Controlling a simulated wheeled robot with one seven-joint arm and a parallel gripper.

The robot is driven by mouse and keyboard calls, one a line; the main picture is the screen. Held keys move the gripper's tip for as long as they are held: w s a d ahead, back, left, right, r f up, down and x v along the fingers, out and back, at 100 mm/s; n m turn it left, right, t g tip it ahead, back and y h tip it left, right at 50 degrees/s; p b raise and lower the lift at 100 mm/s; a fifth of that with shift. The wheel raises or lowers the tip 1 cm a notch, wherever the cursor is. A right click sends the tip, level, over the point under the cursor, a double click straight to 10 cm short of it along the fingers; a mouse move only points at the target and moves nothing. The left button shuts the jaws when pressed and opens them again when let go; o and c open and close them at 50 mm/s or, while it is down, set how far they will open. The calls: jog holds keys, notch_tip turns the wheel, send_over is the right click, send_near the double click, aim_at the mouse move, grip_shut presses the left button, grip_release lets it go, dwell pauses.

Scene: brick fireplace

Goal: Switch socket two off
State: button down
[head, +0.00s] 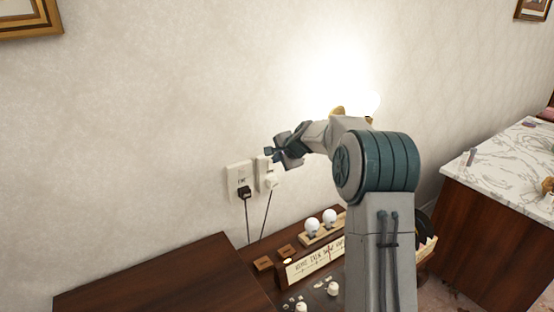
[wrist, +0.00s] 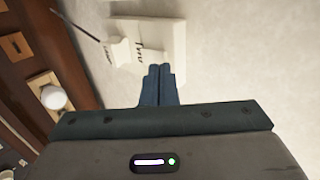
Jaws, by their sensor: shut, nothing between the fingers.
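Two white socket plates are on the wall in the head view. The left plate (head: 235,173) has a black plug (head: 245,192) in it. The right plate (head: 262,166), partly behind my gripper, has a white plug (head: 271,182). The wrist view shows one plate (wrist: 168,38) with a white plug (wrist: 120,52) and handwriting that seems to read "Two". My gripper (head: 270,153) is shut and empty, close to the right plate's upper part.
Below the sockets stands a dark wooden cabinet (head: 150,280). Beside it are white bulbs (head: 312,225) on a wooden base and a lettered sign (head: 315,263). Cords hang from both plugs. A marble-topped counter (head: 510,160) is at the right.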

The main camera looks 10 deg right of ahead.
jog(key=b+v, duration=0.2)
jog(key=v, duration=1)
jog(key=shift+s+r+b, duration=0.25)
jog(key=shift+r+b, duration=0.05)
jog(key=s+a+f+n+g+h, duration=0.1)
jog(key=s+f+n, duration=0.3)
jog(key=s, duration=0.9)
jog(key=s+a+f+n+g+h, duration=0.1)
jog(key=s+f+n+g, duration=0.2)
jog(key=s, duration=1)
jog(key=s+a+f+n+g+h, duration=0.1)
jog(key=s+f+n, duration=0.4)
jog(key=s, duration=0.9)
jog(key=shift+a+f+n+g+h, duration=0.25)
jog(key=shift+n+g+h, duration=0.15)
jog(key=shift+n+g, duration=0.2)
